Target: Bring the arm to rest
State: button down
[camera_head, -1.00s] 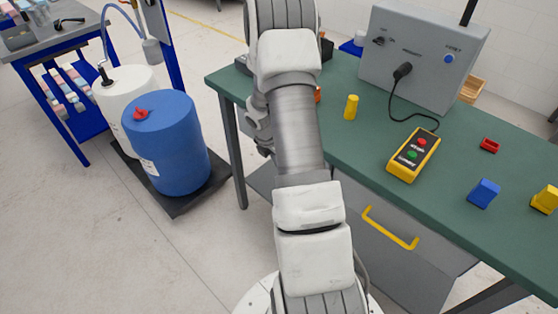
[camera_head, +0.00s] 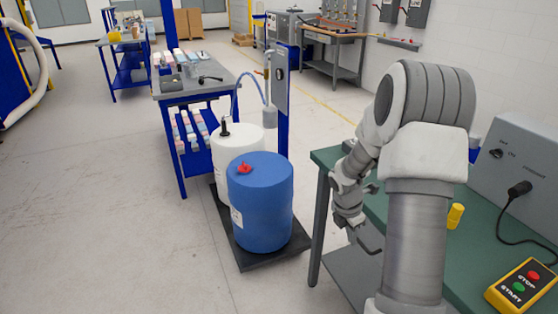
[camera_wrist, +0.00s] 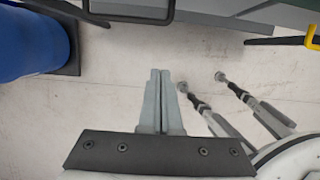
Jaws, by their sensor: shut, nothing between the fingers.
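My arm stands at the right of the head view, bent over at its top, with its far part hanging down on the left side. My gripper (camera_wrist: 159,72) shows in the wrist view with its two grey fingers shut together and nothing between them. It is over bare floor. In the head view the gripper end (camera_head: 371,243) hangs beside the left edge of the green table (camera_head: 325,157); its fingertips are too small to judge there.
A blue barrel (camera_head: 260,205) and a white barrel (camera_head: 222,160) stand on a black pallet (camera_head: 263,254) left of the table; the blue barrel also shows in the wrist view (camera_wrist: 30,38). A control box (camera_head: 520,170), yellow stop/start unit (camera_head: 522,287) and yellow cylinder (camera_head: 455,215) stand on the table.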

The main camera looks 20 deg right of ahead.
jog(key=s+a+r+m+t, duration=0.1)
jog(key=s+a+r+m, duration=0.2)
jog(key=r, duration=0.4)
jog(key=s+a+r+m, duration=0.1)
jog(key=a+r+m, duration=0.25)
jog(key=r, duration=0.25)
jog(key=s+a+r+m+t, duration=0.1)
jog(key=s+a+r+m, duration=0.2)
jog(key=r, duration=0.4)
jog(key=s+a+r+m+t+y, duration=0.1)
jog(key=s+a+r+m, duration=0.2)
jog(key=s+a+m, duration=0.2)
jog(key=s+a+r+m+t+y+p, duration=0.1)
jog(key=s+a+r+m+t, duration=0.1)
jog(key=s+a+r+m, duration=0.2)
jog(key=s+a+m, duration=0.1)
jog(key=s+a, duration=0.2)
jog(key=s, duration=0.1)
jog(key=shift+s+a+y, duration=0.15)
jog(key=shift+y, duration=0.25)
jog(key=shift+r, duration=0.1)
